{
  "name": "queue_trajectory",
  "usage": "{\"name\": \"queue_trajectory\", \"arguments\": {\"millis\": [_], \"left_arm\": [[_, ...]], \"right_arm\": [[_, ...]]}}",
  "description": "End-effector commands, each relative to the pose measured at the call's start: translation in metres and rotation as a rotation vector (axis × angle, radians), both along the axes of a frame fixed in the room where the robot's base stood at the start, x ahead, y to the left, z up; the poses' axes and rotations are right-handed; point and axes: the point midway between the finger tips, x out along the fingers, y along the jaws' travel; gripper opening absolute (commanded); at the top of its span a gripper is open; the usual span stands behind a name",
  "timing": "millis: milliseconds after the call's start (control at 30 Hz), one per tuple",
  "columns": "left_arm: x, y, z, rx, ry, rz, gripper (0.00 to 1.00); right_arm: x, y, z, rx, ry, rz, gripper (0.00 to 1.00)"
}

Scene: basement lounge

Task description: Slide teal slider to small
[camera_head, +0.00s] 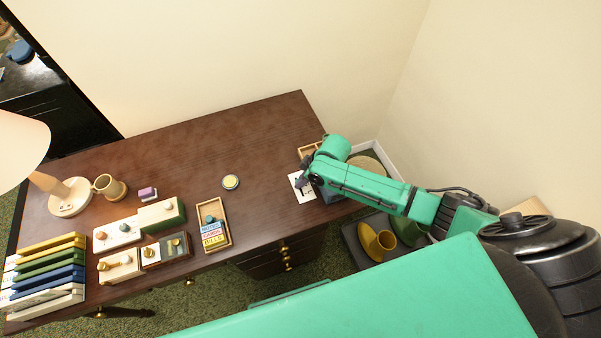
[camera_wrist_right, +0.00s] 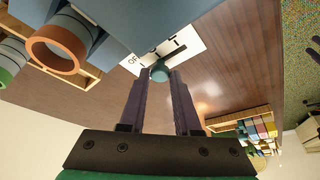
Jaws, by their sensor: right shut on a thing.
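The teal slider (camera_wrist_right: 159,74) is a small round knob on a white panel (camera_wrist_right: 186,44) with a dark slot and black lettering. The lettering is cut off and upside down, so I cannot read the positions. My right gripper (camera_wrist_right: 161,78) is shut on the teal knob, one dark finger on each side. In the head view the white panel (camera_head: 304,190) lies at the right end of the dark wooden desk, partly behind my right gripper (camera_head: 303,181). The knob is too small to make out there. My left gripper is not in view.
A blue-grey box (camera_wrist_right: 115,14) with round-rimmed tubes stands close beside the panel. On the desk (camera_head: 262,150), a wooden tray (camera_head: 228,236) with labelled blocks, small boxes, a mug (camera_head: 116,189) and a lamp stand farther left. The desk's middle is mostly clear except a yellow disc (camera_head: 230,182).

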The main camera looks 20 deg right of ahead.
Motion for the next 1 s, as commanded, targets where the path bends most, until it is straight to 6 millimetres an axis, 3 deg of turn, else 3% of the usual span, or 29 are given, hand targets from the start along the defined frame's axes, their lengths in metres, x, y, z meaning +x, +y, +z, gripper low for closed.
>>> {"name": "queue_trajectory", "arguments": {"millis": [267,300,333,367,767,867,1000], "left_arm": [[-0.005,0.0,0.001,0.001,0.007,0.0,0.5],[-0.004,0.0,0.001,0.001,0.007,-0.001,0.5],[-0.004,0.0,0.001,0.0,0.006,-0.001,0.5],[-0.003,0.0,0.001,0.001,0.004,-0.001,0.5],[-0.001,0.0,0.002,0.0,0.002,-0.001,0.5],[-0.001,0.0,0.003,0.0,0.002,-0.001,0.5],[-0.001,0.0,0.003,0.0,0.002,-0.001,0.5]], "right_arm": [[-0.001,0.0,0.0,0.0,-0.002,0.001,0.0],[-0.001,0.0,0.0,0.0,-0.002,0.001,0.47],[-0.001,0.0,0.0,0.0,-0.002,0.001,0.58],[-0.001,0.0,0.0,0.0,-0.002,0.001,0.61],[-0.003,-0.003,0.007,0.001,0.0,-0.001,0.61],[-0.008,-0.008,0.024,-0.001,-0.001,0.001,0.61],[-0.018,-0.02,0.062,-0.002,-0.004,0.003,0.61]]}}
